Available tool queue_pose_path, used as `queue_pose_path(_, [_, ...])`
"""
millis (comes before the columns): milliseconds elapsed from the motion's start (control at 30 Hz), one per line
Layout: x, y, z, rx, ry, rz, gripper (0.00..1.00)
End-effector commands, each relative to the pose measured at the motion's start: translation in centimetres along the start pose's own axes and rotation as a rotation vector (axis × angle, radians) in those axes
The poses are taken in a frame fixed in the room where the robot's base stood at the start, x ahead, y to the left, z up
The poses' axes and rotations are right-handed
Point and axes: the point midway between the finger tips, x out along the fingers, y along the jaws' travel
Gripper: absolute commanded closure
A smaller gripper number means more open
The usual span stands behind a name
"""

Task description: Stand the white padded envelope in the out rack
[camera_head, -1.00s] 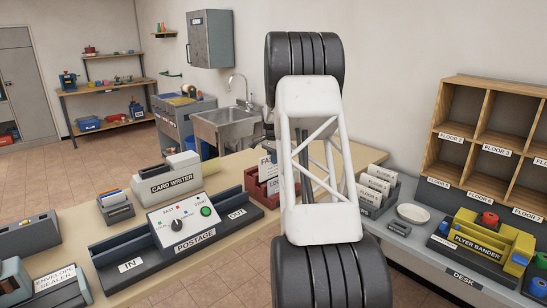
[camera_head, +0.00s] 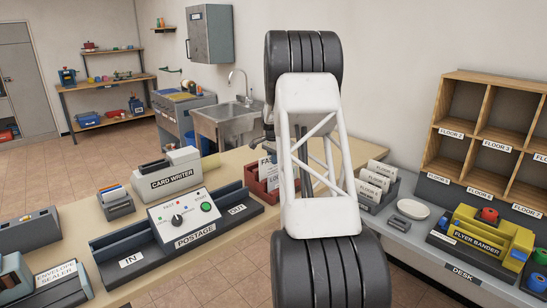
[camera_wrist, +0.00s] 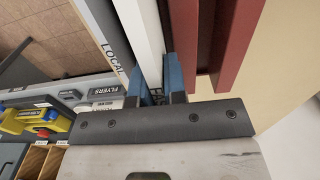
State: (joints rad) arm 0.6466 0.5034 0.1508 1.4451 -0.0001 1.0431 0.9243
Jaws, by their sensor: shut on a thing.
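In the wrist view my gripper (camera_wrist: 160,82) has its blue fingertips closed on a white, flat upright thing (camera_wrist: 140,27), which looks like the padded envelope's edge. The red rack (camera_wrist: 230,40) rises right beside it, its walls close to the right fingertip. A strip with a LOCAL label (camera_wrist: 112,55) lies just left of the envelope. I cannot tell how deep the envelope sits or whether it touches the rack floor.
The postage machine (camera_head: 190,222) and card writer (camera_head: 168,178) stand left of the rack on the wooden counter. Right of my arm are a tray of floor cards (camera_head: 372,185), a white dish (camera_head: 414,210), the flyer bander (camera_head: 480,235) and wooden pigeonholes (camera_head: 490,130).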

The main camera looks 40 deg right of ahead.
Motion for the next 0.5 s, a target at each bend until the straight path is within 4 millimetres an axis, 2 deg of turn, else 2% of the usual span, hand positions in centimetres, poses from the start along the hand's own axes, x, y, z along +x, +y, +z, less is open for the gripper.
queue_pose_path(500, [2.5, 0.0, 0.0, 0.0, 0.0, 0.001, 1.0])
